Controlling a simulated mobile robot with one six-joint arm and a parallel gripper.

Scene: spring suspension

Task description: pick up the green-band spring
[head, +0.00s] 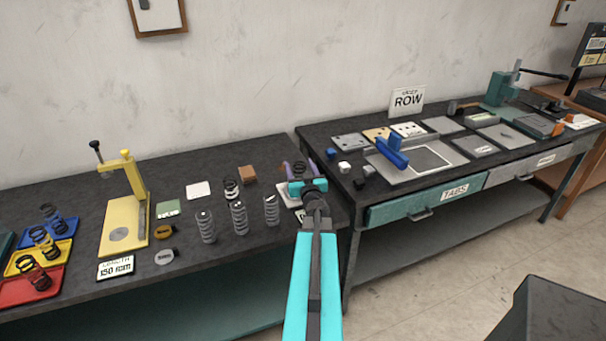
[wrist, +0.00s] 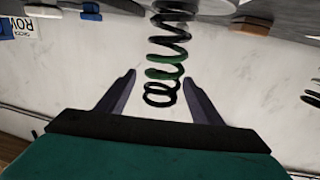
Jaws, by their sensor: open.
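The green-band spring is a dark coil with a green stretch along it. In the wrist view the spring (wrist: 167,72) hangs from the top of the upside-down picture, its free end between the two fingers. My gripper (wrist: 160,76) is open, one finger on each side of it with gaps showing. In the head view my gripper (head: 300,168) is at the right end of the left bench, and the dark coil (head: 297,172) shows between its fingers. The spring's lower part there is hidden behind the gripper.
Several grey springs, including one (head: 239,217), stand left of my gripper. A dark spring (head: 231,189) and a brown block (head: 247,174) are behind them. A yellow press (head: 125,235) and coloured trays (head: 62,253) are farther left. The right bench (head: 340,128) adjoins.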

